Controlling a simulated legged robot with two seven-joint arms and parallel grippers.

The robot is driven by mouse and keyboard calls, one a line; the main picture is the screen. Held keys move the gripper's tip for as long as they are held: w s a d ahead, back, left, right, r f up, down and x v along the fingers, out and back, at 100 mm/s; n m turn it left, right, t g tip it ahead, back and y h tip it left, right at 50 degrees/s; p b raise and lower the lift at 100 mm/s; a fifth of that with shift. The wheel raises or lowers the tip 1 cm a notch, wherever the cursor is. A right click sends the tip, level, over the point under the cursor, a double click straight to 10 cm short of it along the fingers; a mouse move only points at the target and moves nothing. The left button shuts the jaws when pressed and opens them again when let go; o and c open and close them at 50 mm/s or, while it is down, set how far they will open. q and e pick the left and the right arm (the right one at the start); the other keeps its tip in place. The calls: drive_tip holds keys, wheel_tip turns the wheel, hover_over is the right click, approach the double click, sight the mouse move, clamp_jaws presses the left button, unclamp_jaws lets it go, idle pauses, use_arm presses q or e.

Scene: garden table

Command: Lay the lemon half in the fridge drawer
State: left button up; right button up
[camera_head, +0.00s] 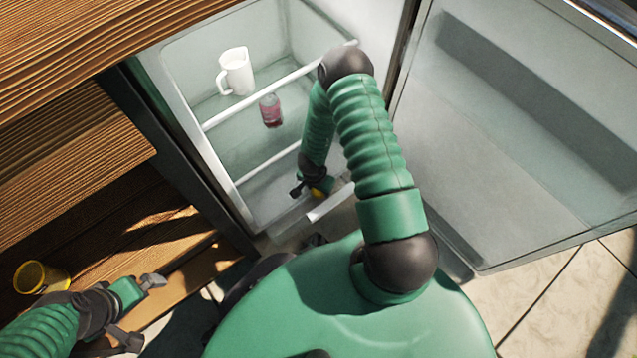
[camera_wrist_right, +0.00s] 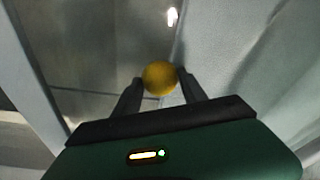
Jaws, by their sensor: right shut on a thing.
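The lemon half (camera_head: 319,193) shows as a small yellow shape low in the open fridge. In the right wrist view the lemon half (camera_wrist_right: 160,78) sits between both fingertips, its rounded yellow side showing. My right gripper (camera_head: 310,188) is shut on it; the fingers (camera_wrist_right: 160,84) touch it on both sides. The fridge drawer (camera_head: 327,205) is at the bottom of the fridge, its pale front rim partly hidden by my right arm. The gripper and lemon half are over the drawer; their height above its floor is unclear. My left gripper (camera_head: 143,311) is open and empty, away at lower left.
A white jug (camera_head: 235,72) stands on the upper fridge shelf, and a dark pink jar (camera_head: 270,110) is on the shelf below. The fridge door (camera_head: 510,120) is swung open at right. A yellow cup (camera_head: 42,277) is on the wooden surface at left.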

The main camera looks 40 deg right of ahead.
drive_tip(key=shift+a+r, duration=0.1)
drive_tip(key=shift+a, duration=0.15)
drive_tip(key=o, duration=1.1)
drive_tip(key=shift+s, duration=0.1)
drive_tip(key=shift+c, duration=0.2)
use_arm(q)
drive_tip(key=shift+a, duration=0.15)
use_arm(e)
drive_tip(key=o, duration=0.4)
drive_tip(key=shift+d, duration=0.1)
drive_tip(key=shift+o, duration=0.2)
use_arm(q)
drive_tip(key=w+p+v, duration=0.2)
drive_tip(key=p+v, duration=0.6)
drive_tip(key=p, duration=0.1)
drive_tip(key=shift+r, duration=0.6)
use_arm(e)
wheel_tip(320, 180, up, 12)
drive_tip(key=a, duration=0.1)
drive_tip(key=shift+s+a, duration=0.2)
drive_tip(key=shift+a, duration=0.2)
